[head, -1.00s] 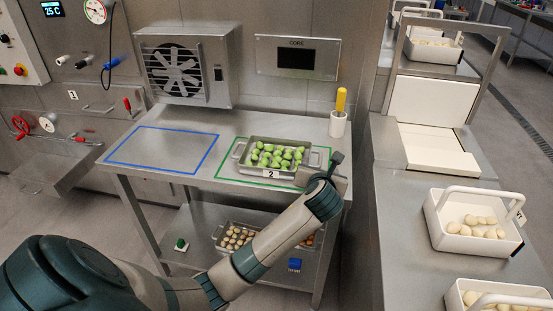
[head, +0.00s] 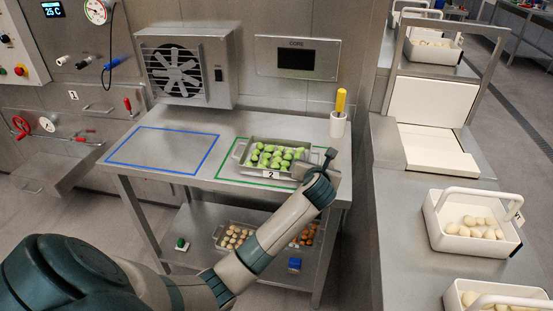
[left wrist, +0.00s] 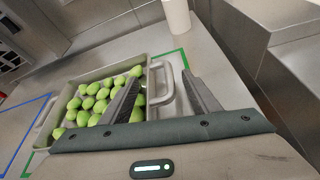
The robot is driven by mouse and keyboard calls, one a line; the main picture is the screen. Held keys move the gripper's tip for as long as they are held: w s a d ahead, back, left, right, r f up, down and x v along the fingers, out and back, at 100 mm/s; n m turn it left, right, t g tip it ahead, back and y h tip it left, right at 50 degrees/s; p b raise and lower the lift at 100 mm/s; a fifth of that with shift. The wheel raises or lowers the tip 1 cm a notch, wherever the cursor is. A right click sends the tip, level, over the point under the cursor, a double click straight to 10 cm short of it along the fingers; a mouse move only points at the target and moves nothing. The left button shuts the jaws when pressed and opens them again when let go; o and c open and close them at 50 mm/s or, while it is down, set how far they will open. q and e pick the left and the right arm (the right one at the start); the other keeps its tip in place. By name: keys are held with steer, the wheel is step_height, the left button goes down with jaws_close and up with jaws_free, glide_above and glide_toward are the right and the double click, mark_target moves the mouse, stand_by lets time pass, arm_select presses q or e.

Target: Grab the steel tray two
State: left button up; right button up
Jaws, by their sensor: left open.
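The steel tray two (head: 241,159), tagged "2" and filled with green pasta pieces, sits inside the green outline on the steel table. My left gripper (head: 322,163) is at the tray's right end. In the left wrist view, the tray (left wrist: 57,105) shows a looped end handle (left wrist: 160,82). The open jaws of my left gripper (left wrist: 163,92) reach over that end, one finger over the pasta side and the other outside the handle. I cannot tell whether they touch it. My right gripper is in neither view.
A white cup (head: 338,124) with a yellow-handled tool stands behind the tray. The blue-outlined area (head: 165,150) on the left is empty. A lower shelf (head: 205,225) holds another tray of pasta. White baskets (head: 447,232) stand on the counter at right.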

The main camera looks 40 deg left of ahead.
arm_select(q)
steer(key=shift+x, duration=0.9)
steer(key=shift+r, duration=0.1)
jaws_close()
